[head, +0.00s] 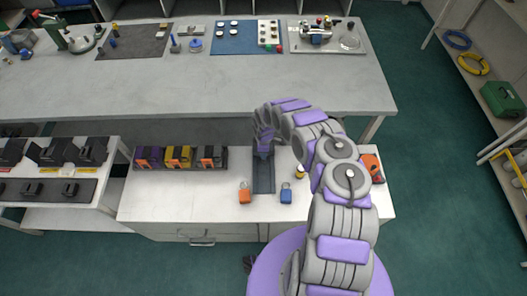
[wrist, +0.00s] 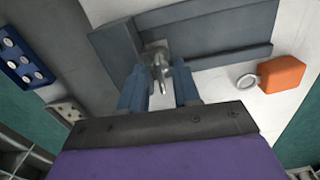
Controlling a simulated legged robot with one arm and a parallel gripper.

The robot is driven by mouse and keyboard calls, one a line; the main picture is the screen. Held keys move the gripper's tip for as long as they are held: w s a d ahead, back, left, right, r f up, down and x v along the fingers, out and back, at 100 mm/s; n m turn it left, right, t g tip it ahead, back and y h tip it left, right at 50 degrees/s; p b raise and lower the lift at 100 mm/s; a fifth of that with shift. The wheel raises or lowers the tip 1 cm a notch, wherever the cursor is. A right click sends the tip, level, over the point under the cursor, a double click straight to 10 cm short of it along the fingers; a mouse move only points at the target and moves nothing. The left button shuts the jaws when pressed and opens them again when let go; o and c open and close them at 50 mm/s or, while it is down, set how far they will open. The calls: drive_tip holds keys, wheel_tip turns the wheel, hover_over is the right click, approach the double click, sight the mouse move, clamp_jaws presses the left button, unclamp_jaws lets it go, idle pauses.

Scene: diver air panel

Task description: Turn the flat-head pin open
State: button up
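A small metal flat-head pin (wrist: 159,66) stands on a square metal plate on the dark grey panel in the wrist view. My gripper (wrist: 160,82) has its two blue fingers apart, one on each side of the pin. A gap shows beside the pin, so the fingers do not look closed on it. In the head view my gripper (head: 264,151) reaches down over the far end of the grey panel (head: 263,182) and hides the pin there. The panel lies on the low white bench.
An orange padlock-like piece (head: 245,196) and a blue one (head: 286,196) flank the panel's near end. The orange one also shows in the wrist view (wrist: 284,74). A rack of purple, yellow and grey blocks (head: 180,157) stands left. A higher table (head: 210,90) is behind.

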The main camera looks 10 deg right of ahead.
wheel_tip(320, 180, up, 17)
drive_tip(key=p, duration=0.3)
drive_tip(key=shift+r, duration=0.15)
idle(0.7)
